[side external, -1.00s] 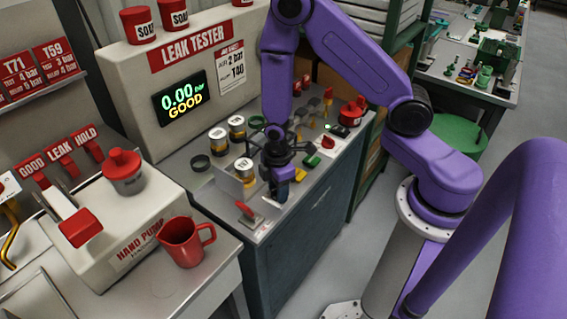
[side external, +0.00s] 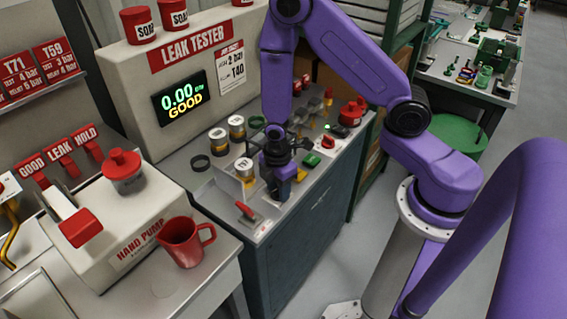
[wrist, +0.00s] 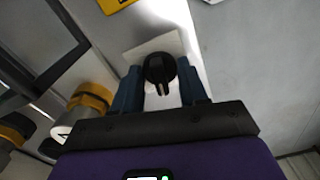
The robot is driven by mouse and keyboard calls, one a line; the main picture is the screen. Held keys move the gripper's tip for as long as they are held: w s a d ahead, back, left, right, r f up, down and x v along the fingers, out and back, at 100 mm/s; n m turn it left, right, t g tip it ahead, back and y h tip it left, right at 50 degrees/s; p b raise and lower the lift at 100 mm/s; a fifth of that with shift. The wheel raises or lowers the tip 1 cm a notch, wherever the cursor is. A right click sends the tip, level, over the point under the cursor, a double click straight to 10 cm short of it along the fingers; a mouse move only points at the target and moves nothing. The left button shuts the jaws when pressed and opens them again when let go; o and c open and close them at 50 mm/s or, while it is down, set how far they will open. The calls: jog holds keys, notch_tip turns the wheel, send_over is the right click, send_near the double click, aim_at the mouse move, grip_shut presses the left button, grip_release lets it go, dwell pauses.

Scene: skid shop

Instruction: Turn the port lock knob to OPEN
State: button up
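A round black knob (wrist: 159,68) with a raised grip shows in the wrist view on a pale square plate (wrist: 147,47). I take it for the port lock knob; no OPEN mark is legible. My gripper (wrist: 161,90) has its two blue fingers apart, one on each side of the knob's near part. I cannot tell whether they touch it. In the side view my gripper (side external: 281,190) points down low over the front of the leak tester bench, and it hides the knob there.
Yellow-banded cylinders (side external: 237,127) stand left of and behind the gripper. A red-handled lever (side external: 245,211) is at the bench's front-left, and a green one (side external: 312,160) is to the right. The display (side external: 183,101) reads 0.00 bar GOOD. A red jug (side external: 181,243) stands on the neighbouring table.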

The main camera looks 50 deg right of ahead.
jog(key=shift+r, duration=3.7)
jog(key=shift+s+a+r, duration=0.15)
jog(key=shift+r, duration=0.2)
jog(key=s+r+m, duration=0.2)
jog(key=s+r, duration=1.3)
jog(key=s, duration=0.4)
jog(key=shift+s+r+m, duration=0.25)
jog(key=shift+r+m, duration=0.05)
jog(key=shift+m, duration=0.1)
